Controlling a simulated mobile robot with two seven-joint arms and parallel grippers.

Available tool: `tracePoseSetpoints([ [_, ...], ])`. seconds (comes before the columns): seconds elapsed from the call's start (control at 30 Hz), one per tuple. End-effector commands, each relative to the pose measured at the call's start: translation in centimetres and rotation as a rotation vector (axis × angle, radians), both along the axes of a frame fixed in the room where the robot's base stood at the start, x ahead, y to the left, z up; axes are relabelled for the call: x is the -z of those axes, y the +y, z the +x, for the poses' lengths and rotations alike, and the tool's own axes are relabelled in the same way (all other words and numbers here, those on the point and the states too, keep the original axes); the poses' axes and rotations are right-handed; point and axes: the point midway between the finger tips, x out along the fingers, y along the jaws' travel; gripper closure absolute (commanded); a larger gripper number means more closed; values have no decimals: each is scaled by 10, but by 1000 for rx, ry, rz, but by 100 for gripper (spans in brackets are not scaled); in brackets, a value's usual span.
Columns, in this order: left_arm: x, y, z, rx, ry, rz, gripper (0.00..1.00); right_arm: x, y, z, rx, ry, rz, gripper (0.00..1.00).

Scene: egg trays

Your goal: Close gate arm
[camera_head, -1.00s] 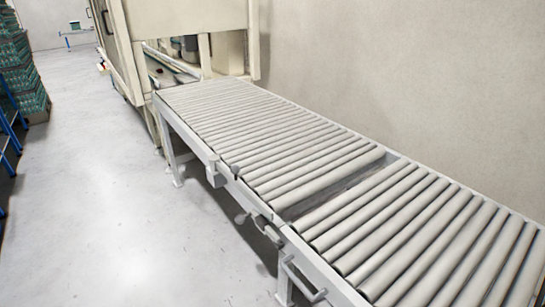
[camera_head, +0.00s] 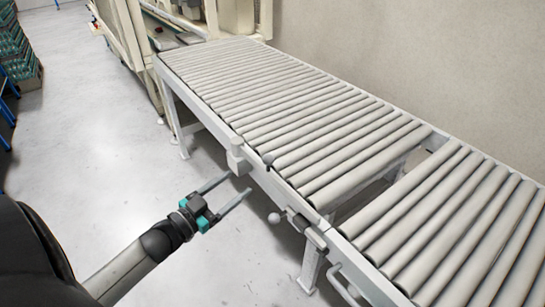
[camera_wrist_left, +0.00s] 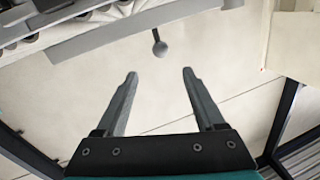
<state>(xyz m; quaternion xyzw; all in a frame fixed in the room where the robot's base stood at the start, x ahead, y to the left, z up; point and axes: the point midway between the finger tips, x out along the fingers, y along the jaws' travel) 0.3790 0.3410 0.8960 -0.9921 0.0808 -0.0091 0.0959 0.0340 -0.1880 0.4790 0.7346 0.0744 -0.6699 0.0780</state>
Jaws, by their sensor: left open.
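A roller conveyor (camera_head: 238,127) runs from the back left to the front right. I cannot tell which part is the gate arm. My left gripper (camera_head: 239,183) is open and empty, just left of the rail, its fingers pointing toward the conveyor. In the left wrist view a round knob on a short stem (camera_wrist_left: 160,48) shows beyond the open fingers (camera_wrist_left: 160,73), apart from them. My right gripper is not in view.
A gap in the rollers (camera_head: 365,194) lies between two conveyor sections. A handle bar (camera_head: 343,286) sticks out from the near section. A cream machine frame stands at the back. The floor (camera_head: 95,165) to the left is clear, with stacked green trays (camera_head: 15,55) far left.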

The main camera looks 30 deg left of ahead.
Motion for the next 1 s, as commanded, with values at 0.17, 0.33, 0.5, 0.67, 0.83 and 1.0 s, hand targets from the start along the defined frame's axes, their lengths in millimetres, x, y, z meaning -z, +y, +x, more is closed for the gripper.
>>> tracePoseSetpoints([
  [0.17, 0, -4, 31, 1, -3, 1, 29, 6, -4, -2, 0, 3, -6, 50],
  [0.33, 0, -9, 57, -1, -2, 2, 29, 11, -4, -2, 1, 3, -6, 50],
  [0.5, 0, -13, 83, -1, -1, 2, 29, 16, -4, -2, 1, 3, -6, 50],
  [0.67, 1, -16, 105, -1, -1, 2, 29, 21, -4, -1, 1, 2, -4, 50],
  [0.83, 1, -19, 121, -2, 1, 1, 29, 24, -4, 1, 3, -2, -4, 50],
  [1.0, 1, -21, 130, -1, 2, 1, 29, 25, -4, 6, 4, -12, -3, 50],
])
